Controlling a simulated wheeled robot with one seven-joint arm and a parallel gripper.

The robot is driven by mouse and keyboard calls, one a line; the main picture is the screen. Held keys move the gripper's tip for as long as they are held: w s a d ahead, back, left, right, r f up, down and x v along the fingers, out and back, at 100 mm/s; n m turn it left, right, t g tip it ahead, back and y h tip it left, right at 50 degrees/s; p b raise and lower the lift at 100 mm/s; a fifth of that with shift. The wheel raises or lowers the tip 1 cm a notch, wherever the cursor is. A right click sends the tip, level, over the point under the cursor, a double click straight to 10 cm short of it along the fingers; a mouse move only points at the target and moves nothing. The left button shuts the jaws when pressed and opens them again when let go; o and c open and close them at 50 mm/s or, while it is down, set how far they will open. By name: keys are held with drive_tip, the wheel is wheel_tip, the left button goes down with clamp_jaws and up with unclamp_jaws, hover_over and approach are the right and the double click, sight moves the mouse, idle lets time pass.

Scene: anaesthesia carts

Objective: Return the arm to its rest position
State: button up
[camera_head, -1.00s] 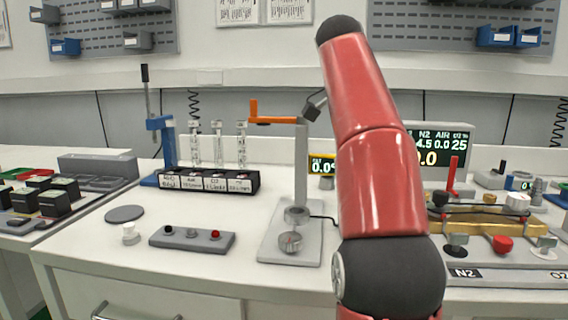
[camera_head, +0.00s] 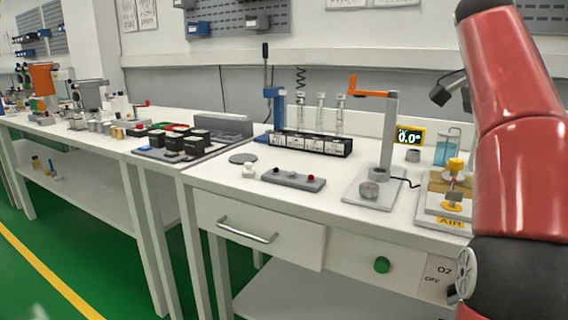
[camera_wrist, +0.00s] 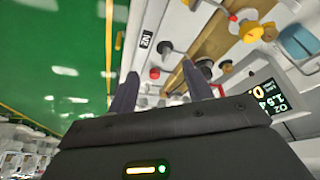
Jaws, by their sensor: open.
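My red arm with its black joints (camera_head: 518,150) fills the right side of the head view, raised in front of the bench. In the wrist view my gripper (camera_wrist: 159,72) shows two dark fingers spread apart with nothing between them. Past the fingers are the green floor and the bench equipment, strongly tilted. I cannot make out the gripper clearly in the head view because the arm hides that area.
The white bench (camera_head: 228,174) runs across the head view. On it are a grey panel with knobs (camera_head: 287,180), a stand with an orange arm (camera_head: 386,140), a blue stand (camera_head: 276,107) and a black tube rack (camera_head: 307,145). Green floor (camera_head: 100,262) is open at left.

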drive_tip(key=s+a+f+n+t+y, duration=0.1)
drive_tip(key=s+a+f+n+t, duration=0.25)
drive_tip(key=a+f+n, duration=0.85)
drive_tip(key=s+a+f+n+y, duration=0.1)
drive_tip(key=s+a+f+n, duration=0.1)
drive_tip(key=f, duration=0.4)
drive_tip(key=s+a+f+n+t+y, duration=0.1)
drive_tip(key=s+a+f+n, duration=0.1)
drive_tip(key=s+a+f, duration=0.3)
drive_tip(key=s+a+f+n+t+y, duration=0.1)
drive_tip(key=s+a+f, duration=0.2)
drive_tip(key=f, duration=0.4)
drive_tip(key=shift+s+a+n, duration=0.25)
drive_tip(key=shift+s+n, duration=0.1)
drive_tip(key=shift+n, duration=0.05)
